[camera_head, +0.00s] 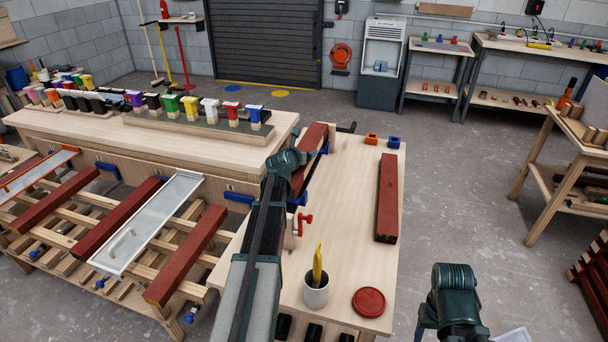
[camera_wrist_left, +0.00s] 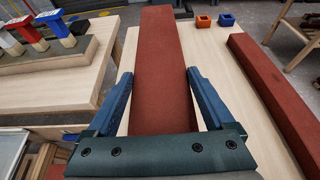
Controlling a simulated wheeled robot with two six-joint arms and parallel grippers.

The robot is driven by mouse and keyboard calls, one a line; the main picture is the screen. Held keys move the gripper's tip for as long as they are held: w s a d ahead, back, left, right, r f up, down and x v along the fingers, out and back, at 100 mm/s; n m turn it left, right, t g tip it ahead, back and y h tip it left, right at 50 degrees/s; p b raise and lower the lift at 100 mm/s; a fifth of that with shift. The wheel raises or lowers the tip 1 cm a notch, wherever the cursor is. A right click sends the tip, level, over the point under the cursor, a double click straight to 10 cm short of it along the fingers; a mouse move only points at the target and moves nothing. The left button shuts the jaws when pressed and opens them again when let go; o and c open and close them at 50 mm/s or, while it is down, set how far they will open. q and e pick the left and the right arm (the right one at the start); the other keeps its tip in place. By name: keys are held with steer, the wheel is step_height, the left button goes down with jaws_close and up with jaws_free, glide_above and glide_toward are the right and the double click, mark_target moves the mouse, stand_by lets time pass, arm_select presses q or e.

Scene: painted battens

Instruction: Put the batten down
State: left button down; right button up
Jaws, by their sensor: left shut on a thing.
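A red-brown painted batten (camera_head: 311,148) is in my left gripper (camera_head: 309,168), over the left side of the small pale bench (camera_head: 350,200). In the left wrist view the batten (camera_wrist_left: 158,50) runs lengthwise away from me between the two blue fingers of the left gripper (camera_wrist_left: 158,74), which is shut on it. Whether its underside touches the bench cannot be told. A second red-brown batten (camera_head: 387,200) lies on the bench's right side, and also shows in the left wrist view (camera_wrist_left: 270,95). My right arm shows at the lower right, but its fingers do not.
An orange block (camera_head: 371,139) and a blue block (camera_head: 394,142) sit at the bench's far edge. A grey cup (camera_head: 316,292) with a yellow-handled tool and a red lid (camera_head: 369,302) stand near its front. A slatted rack (camera_head: 190,262) holds several battens at left. The bench's middle is clear.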

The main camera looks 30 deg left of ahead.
mark_target(292, 176)
arm_select(q)
steer(key=shift+f+b, duration=3)
steer(key=shift+f, duration=0.6)
arm_select(e)
step_height(292, 176, down, 7)
steer(key=shift+f, duration=0.15)
arm_select(q)
steer(key=shift+f, duration=0.15)
jaws_free()
steer(key=shift+s+r, duration=0.15)
steer(key=shift+r, duration=0.15)
steer(key=p+v, duration=0.4)
steer(key=v, duration=0.7)
steer(key=shift+s+d+p, duration=0.15)
steer(key=shift+s+p, duration=0.15)
steer(key=shift+s, duration=0.05)
arm_select(e)
step_height(292, 176, up, 5)
steer(key=shift+f, duration=0.15)
